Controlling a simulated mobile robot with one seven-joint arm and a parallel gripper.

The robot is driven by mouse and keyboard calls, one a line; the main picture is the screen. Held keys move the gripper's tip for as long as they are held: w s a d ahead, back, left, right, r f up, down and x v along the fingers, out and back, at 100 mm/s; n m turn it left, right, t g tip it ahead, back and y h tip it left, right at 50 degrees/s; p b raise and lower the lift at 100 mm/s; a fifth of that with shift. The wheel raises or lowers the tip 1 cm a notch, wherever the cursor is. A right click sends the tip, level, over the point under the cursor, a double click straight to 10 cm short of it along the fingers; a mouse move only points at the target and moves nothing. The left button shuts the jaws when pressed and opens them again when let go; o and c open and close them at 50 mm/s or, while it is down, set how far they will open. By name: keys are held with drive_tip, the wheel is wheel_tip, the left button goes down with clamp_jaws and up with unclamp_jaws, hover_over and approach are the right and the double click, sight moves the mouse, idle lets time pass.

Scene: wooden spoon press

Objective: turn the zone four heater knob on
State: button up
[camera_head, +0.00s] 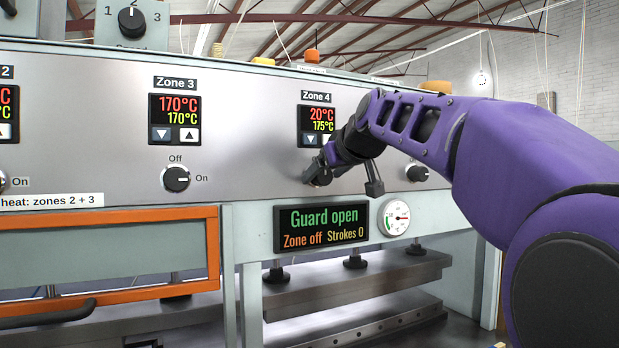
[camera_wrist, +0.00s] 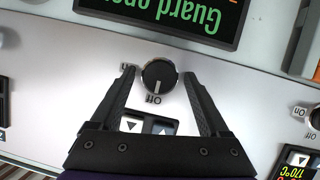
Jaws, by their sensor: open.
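The zone four heater knob (camera_wrist: 160,76) is black and round, with a white pointer line toward the "Off" label in the upside-down wrist view. My gripper (camera_wrist: 158,73) is open, with one fingertip on each side of this knob and a visible gap at each side. In the head view my gripper (camera_head: 318,174) is at the panel below the Zone 4 display (camera_head: 317,126) and hides the knob. That display reads 20°C over 175°C.
The Zone 3 knob (camera_head: 176,179) points to On, under a display (camera_head: 175,119) reading 170°C twice. A status screen (camera_head: 321,227) reads "Guard open", "Zone off" and "Strokes 0". A round gauge (camera_head: 396,217) and another knob (camera_head: 417,173) are to the right.

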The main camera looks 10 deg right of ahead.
drive_tip(key=shift+w, duration=0.1)
clamp_jaws()
idle(0.5)
